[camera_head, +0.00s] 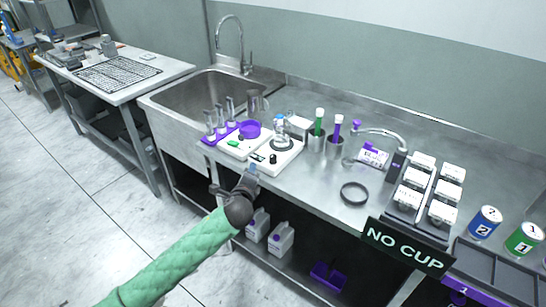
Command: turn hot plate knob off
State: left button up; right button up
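The hot plate (263,167) is a white device on the steel counter. A small dark knob (273,159) shows on its front, and a clear glass vessel (280,131) stands on its round top. My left gripper (253,171) is at the counter's front edge, just in front of and to the left of the knob. It looks apart from the knob, but the exact gap is unclear. Its fingers are too small to tell open from shut. The knob's setting is too small to read. My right gripper is not in view.
Left of the hot plate is a white device (233,150) with a purple bowl (249,130). Tubes in metal cups (316,142), a tap (383,133) and a black ring (354,193) are to the right. A sink (205,97) lies behind left.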

aim_at(272, 159)
pick_arm(q)
jog(key=w+d+m+h, duration=0.1)
jog(key=w+d+m, duration=0.1)
jog(key=m, duration=0.3)
jog(key=w+d+r+m+t+h+p, duration=0.1)
jog(key=w+d+m+h, duration=0.1)
jog(key=m, duration=0.4)
jog(key=w+d+m+h, duration=0.2)
jog(key=d+m, duration=0.1)
jog(key=m, duration=0.2)
jog(key=shift+w+d+r+p, duration=0.1)
jog(key=shift+d+r+p, duration=0.15)
jog(key=shift+p, duration=0.15)
jog(key=shift+w+d+f, duration=0.1)
jog(key=shift+w+d, duration=0.1)
jog(key=shift+w, duration=0.5)
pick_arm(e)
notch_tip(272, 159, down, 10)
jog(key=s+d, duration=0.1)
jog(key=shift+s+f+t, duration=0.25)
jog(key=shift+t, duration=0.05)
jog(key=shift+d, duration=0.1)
pick_arm(q)
grip_shut()
